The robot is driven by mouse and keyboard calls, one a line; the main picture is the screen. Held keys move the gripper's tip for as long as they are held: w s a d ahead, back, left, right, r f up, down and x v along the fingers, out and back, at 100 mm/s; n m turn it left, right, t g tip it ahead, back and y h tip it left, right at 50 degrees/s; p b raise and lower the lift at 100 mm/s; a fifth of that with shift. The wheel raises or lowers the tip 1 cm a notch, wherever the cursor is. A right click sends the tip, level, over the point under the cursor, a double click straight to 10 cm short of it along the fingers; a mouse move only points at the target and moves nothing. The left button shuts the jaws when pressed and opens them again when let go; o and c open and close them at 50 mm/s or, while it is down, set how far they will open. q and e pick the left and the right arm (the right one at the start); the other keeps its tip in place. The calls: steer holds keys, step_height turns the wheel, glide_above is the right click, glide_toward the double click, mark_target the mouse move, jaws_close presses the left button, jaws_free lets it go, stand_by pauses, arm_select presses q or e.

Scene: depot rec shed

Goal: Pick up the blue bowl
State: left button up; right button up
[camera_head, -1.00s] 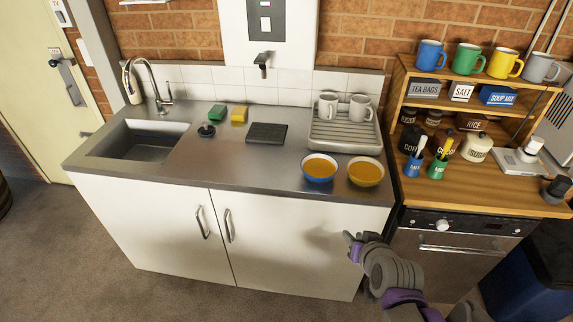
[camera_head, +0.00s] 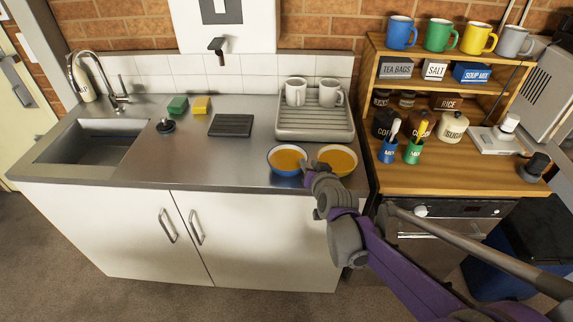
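The blue bowl (camera_head: 287,171) stands upright near the counter's front edge, with orange-brown contents and a pale rim. A second, pale bowl (camera_head: 349,171) with similar contents stands just to its right. My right gripper (camera_head: 306,170) reaches in from the lower right to the right side of the blue bowl, between the two bowls. It partly covers the pale bowl's lower left. Its fingertips overlap the blue bowl's right edge in the picture. I cannot tell whether they touch it or how far apart they are. My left gripper is not in view.
A grey drying rack (camera_head: 315,125) with two mugs stands behind the bowls. A wooden shelf unit (camera_head: 460,180) with mugs, jars and cutlery pots stands right.

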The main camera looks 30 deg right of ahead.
mark_target(305, 158)
steer(key=x, duration=0.5)
steer(key=shift+w+d+f, duration=0.1)
steer(key=shift+w+f, duration=0.05)
steer(key=shift+w, duration=0.2)
jaws_close()
stand_by(1.2)
